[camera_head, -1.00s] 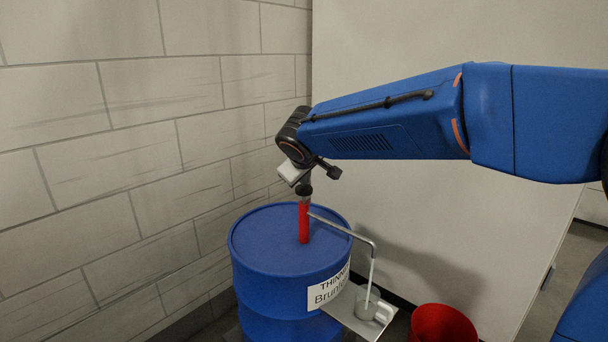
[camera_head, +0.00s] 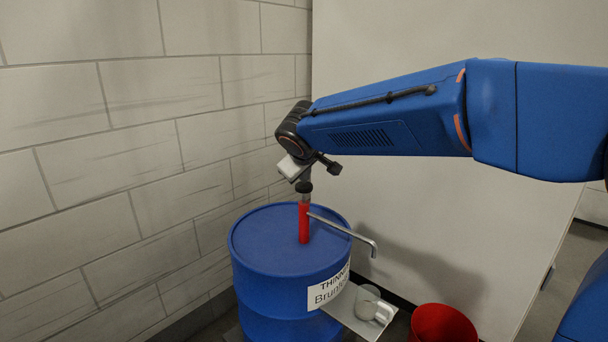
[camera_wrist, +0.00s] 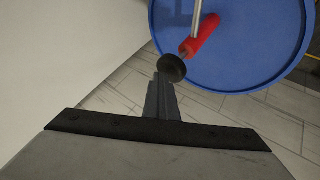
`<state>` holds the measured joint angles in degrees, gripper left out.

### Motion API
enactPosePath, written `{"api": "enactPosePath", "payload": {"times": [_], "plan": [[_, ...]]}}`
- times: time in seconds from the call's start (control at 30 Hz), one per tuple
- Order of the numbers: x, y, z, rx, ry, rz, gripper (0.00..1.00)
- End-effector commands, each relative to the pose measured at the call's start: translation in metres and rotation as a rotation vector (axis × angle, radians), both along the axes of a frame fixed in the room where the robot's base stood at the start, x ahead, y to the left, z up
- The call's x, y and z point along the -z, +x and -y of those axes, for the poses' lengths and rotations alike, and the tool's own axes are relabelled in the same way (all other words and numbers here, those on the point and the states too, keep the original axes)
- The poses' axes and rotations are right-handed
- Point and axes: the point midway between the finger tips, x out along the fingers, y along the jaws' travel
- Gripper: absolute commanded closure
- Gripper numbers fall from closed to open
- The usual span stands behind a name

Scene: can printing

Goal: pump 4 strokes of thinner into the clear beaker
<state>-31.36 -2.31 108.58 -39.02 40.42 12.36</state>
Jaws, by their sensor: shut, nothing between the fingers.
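The blue thinner drum (camera_head: 265,245) stands by the brick wall, its label partly readable. A red hand pump (camera_head: 304,225) rises from its lid, with a black knob (camera_head: 304,187) on a metal rod. Its bent grey spout (camera_head: 345,232) reaches out over the right side, and no stream shows below it. The pale beaker (camera_head: 367,301) stands below the spout end; its contents are unclear. My gripper (camera_head: 306,174) is shut and empty, just above the knob. In the wrist view the shut fingers (camera_wrist: 162,84) are beside the knob (camera_wrist: 172,67); contact is unclear.
A small metal shelf (camera_head: 345,313) at the drum's side bears the beaker. A red bucket (camera_head: 443,324) stands to its right. The brick wall (camera_head: 120,150) is close on the left, and a pale panel (camera_head: 440,220) stands behind.

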Motion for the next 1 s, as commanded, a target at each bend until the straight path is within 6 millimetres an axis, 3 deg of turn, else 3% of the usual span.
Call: {"api": "enactPosePath", "payload": {"times": [1.0], "plan": [[-0.045,0.000,0.000,-0.001,0.001,0.000,1.00]]}}
